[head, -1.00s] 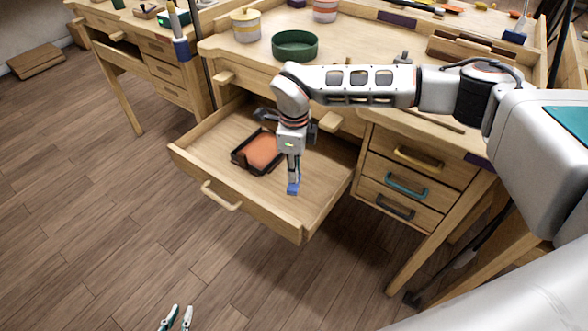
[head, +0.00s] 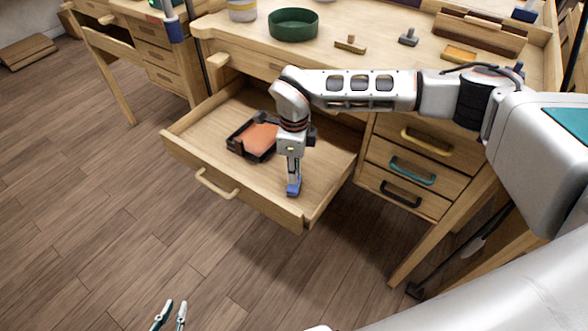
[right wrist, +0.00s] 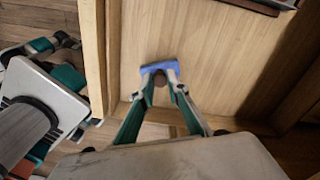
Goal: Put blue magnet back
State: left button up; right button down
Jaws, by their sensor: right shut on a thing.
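The blue magnet (head: 293,189) is between the fingertips of my right gripper (right wrist: 160,80), which is shut on it. The magnet also shows in the right wrist view (right wrist: 158,67). My right gripper points down over the front right part of the open wooden drawer (head: 200,143). I cannot tell whether the magnet touches the drawer floor. My left gripper (head: 171,311) is at the bottom edge of the head view, away from the drawer, its fingers apart and empty.
A black tray (head: 236,149) with an orange inside lies in the drawer, left of my right gripper. The drawer floor around the magnet is bare. The workbench top above holds a green bowl (head: 293,25) and small tools. Closed drawers with coloured handles (head: 412,170) stand to the right.

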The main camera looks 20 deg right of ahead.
pick_arm(q)
jog(key=shift+s+d+f, duration=0.1)
jog(key=shift+f, duration=0.05)
pick_arm(e)
jog(key=shift+f, duration=0.15)
pick_arm(q)
jog(key=shift+s+f, duration=0.4)
jog(key=shift+s, duration=0.15)
pick_arm(e)
jog(key=shift+f, duration=0.45)
jog(key=c, duration=1.9)
grip_release()
pick_arm(q)
jog(key=shift+w+r, duration=0.1)
jog(key=shift+w, duration=0.1)
jog(key=shift+w, duration=0.1)
jog(key=shift+r, duration=0.1)
pick_arm(e)
notch_tip(320, 180, up, 12)
jog(key=shift+r, duration=0.1)
